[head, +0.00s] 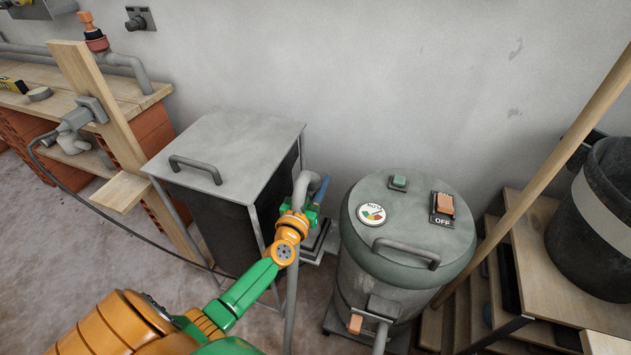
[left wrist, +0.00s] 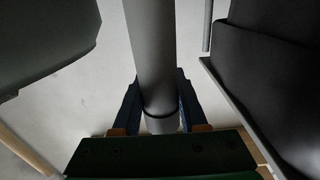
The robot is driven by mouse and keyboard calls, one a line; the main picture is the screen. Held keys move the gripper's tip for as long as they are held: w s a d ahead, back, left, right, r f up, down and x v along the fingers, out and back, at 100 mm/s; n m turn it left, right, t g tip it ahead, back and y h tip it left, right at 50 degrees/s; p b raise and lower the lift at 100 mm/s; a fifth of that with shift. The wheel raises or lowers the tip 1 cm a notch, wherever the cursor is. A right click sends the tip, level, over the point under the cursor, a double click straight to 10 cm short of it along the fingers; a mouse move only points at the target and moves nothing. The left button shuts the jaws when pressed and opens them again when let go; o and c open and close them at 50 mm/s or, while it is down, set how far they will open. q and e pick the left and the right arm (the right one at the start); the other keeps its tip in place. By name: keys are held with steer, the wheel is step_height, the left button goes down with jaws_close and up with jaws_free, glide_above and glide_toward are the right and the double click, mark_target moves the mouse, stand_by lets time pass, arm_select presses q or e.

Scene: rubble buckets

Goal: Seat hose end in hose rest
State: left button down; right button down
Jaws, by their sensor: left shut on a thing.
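My left gripper (head: 313,199) is shut on the grey hose end (head: 302,187), between the square bin and the round vacuum drum. The hose curves over at the top and hangs down past my wrist. In the left wrist view the grey tube (left wrist: 152,60) runs between the two blue fingers (left wrist: 157,100), with a dark ring near its lower end. A dark stand with a pale frame (head: 318,240) is partly hidden behind my gripper; I cannot tell whether it is the hose rest. No gap or contact between hose end and rest can be made out. My right gripper is not in view.
The grey-lidded bin (head: 235,140) stands close on the left. The vacuum drum (head: 395,285), with an orange switch (head: 444,203) on its lid, stands close on the right. Wooden steps (head: 560,290) bear a black bucket (head: 600,220). A wooden post (head: 100,105) stands left.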

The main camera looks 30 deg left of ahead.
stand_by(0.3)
arm_select(q)
steer(key=shift+r+p, duration=0.1)
steer(key=shift+p, duration=0.2)
steer(key=shift+f+b, duration=0.35)
steer(key=shift+f, duration=0.1)
steer(key=shift+c, duration=1.8)
jaws_free()
